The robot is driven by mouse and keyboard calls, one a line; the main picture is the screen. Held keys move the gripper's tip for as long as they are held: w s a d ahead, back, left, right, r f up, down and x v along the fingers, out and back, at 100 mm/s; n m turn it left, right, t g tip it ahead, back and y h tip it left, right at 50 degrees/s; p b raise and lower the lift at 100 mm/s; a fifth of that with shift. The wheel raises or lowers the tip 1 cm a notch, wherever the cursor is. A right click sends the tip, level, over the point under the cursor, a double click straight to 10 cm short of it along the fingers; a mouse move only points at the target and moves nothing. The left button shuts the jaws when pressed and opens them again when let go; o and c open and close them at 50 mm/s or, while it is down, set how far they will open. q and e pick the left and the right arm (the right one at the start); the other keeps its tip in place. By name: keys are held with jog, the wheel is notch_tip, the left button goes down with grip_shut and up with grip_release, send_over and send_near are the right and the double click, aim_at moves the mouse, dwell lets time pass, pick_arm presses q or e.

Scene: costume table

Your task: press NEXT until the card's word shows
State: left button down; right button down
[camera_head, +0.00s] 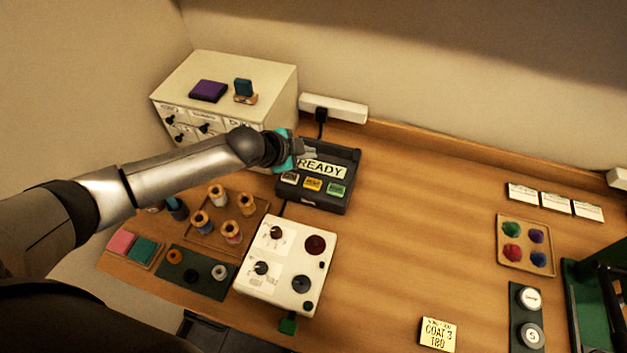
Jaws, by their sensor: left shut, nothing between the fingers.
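A dark device (321,199) stands at the back of the table, and its lit screen (322,169) reads "READY". Below the screen are a pale button (290,178), an orange button (313,184) and a green button (337,189); their labels are too small to read surely. A cream card (437,334) at the front of the table shows "COAT 3" and a lower line that is unclear. My left gripper (309,153) is shut and empty at the screen's upper left, above the button row. I cannot tell whether it touches the device. My right gripper is out of view.
A white control box (285,264) with knobs stands in front of the device. Thread spools (246,204) on a tray lie to its left. A drawer cabinet (276,92) stands behind. The table's middle right is clear, up to a tray of coloured pieces (525,263).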

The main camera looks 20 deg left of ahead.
pick_arm(q)
jog(key=b, duration=0.8)
send_over(309, 185)
notch_tip(309, 185, down, 8)
jog(key=shift+f, duration=0.45)
jog(key=shift+f, duration=0.15)
dwell(1.3)
jog(key=shift+f, duration=0.25)
jog(key=shift+f+b, duration=0.45)
jog(key=shift+f, duration=0.05)
dwell(0.6)
dwell(0.4)
jog(key=shift+r+p, duration=0.95)
jog(key=shift+p, duration=0.05)
